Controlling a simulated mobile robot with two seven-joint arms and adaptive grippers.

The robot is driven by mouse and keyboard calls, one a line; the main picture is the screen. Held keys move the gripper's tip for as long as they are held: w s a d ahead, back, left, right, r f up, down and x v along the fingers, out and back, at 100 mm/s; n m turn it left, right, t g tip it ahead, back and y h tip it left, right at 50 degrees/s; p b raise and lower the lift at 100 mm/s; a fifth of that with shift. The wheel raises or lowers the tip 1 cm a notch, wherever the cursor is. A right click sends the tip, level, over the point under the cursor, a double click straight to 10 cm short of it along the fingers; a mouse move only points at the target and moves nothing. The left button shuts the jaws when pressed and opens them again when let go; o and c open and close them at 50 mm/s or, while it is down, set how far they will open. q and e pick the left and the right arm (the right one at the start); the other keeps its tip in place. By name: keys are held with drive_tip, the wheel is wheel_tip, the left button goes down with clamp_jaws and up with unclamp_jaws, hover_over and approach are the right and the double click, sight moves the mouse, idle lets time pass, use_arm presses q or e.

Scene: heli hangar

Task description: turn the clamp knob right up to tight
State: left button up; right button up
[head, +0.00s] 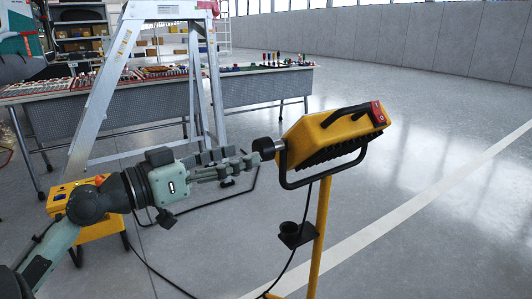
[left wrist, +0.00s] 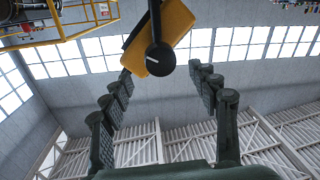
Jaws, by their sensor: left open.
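The clamp knob (head: 264,148) is a black round knob on the left side of a yellow work lamp (head: 330,130). In the left wrist view the knob (left wrist: 160,60) faces me, with a short white mark on its face. My left gripper (head: 248,162) is open, with its fingertips just left of the knob and slightly low. In the left wrist view the fingers (left wrist: 161,78) stand apart with nothing between them, and the knob shows beyond, between the tips. I cannot tell whether they touch it. My right gripper is not in view.
The lamp stands on a yellow post (head: 319,235) with a black bracket and cable. A stepladder (head: 100,100) stands behind my left arm. A long table (head: 150,108) with tools stands behind. A yellow box (head: 98,232) is below my arm. The floor at right is clear.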

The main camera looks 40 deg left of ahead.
sight(257, 148)
use_arm(q)
drive_tip(key=shift+x, duration=1.15)
drive_tip(key=shift+p+x, duration=0.45)
drive_tip(key=shift+x, duration=1.6)
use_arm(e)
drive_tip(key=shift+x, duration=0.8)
use_arm(q)
drive_tip(key=c, duration=1.1)
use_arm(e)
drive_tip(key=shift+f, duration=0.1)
